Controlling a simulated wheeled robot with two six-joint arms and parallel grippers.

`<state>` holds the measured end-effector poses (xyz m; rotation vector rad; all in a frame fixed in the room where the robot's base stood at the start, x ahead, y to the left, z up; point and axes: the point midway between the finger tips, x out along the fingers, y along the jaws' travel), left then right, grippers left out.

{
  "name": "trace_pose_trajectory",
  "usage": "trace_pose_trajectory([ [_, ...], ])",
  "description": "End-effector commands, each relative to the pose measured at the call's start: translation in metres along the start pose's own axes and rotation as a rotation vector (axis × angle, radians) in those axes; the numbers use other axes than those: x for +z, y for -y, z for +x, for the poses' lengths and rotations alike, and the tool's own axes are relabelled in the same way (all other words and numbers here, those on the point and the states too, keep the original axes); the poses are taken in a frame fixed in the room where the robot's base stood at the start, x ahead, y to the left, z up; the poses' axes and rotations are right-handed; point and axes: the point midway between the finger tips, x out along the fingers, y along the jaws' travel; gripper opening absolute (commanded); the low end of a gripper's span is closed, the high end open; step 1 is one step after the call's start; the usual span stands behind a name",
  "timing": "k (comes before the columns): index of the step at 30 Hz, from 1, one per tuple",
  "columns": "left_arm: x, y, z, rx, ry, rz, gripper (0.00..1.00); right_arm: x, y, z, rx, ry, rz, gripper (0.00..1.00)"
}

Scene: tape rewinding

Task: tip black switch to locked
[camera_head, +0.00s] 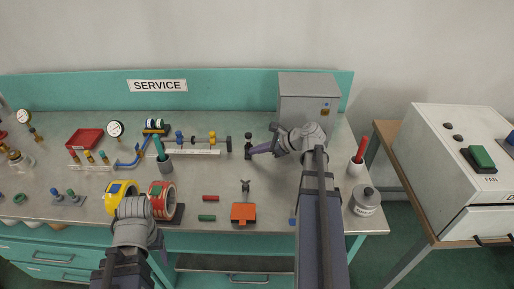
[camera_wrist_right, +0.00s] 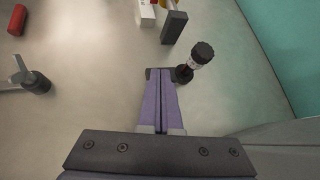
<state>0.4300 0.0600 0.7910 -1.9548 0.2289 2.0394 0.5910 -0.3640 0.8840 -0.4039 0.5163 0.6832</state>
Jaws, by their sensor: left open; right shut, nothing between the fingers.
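A black-capped post (camera_wrist_right: 203,52), which looks like the black switch, stands on the bench with a pale collar and some red below its cap. It leans to the upper right in the right wrist view, but I cannot tell true tilt from perspective. In the head view its dark cap (camera_head: 248,137) shows beside the grey cabinet. My right gripper (camera_wrist_right: 156,74) is shut and empty, its dark tips close beside the post's base; contact is unclear. It also shows in the head view (camera_head: 251,151). My left gripper (camera_head: 136,202) is open near the yellow and red tape rolls, its fingers partly hidden.
A rail with a black end block (camera_head: 228,144) lies left of the post. A grey cabinet (camera_head: 308,97) stands behind my right arm. A grey lever (camera_head: 245,185) and an orange block (camera_head: 243,213) are nearer the front. A red roll (camera_head: 163,200) sits beside my left gripper.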

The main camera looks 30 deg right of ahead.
Motion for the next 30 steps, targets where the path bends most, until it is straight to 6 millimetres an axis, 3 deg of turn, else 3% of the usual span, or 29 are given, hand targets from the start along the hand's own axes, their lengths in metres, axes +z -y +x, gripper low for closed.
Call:
trace_pose_trajectory([
  [9, 0.003, 0.004, -0.042, 0.0, 0.0, -0.001, 0.62, 0.016, -0.001, -0.001, 0.004, -0.179, -0.062, 0.0],
  [15, 0.003, 0.005, -0.058, 0.0, 0.0, -0.001, 0.62, 0.018, -0.002, 0.004, 0.003, -0.3, -0.1, 0.0],
  [30, 0.004, 0.007, -0.069, 0.0, 0.0, -0.001, 0.62, 0.019, -0.003, 0.009, 0.0, -0.423, -0.138, 0.0],
])
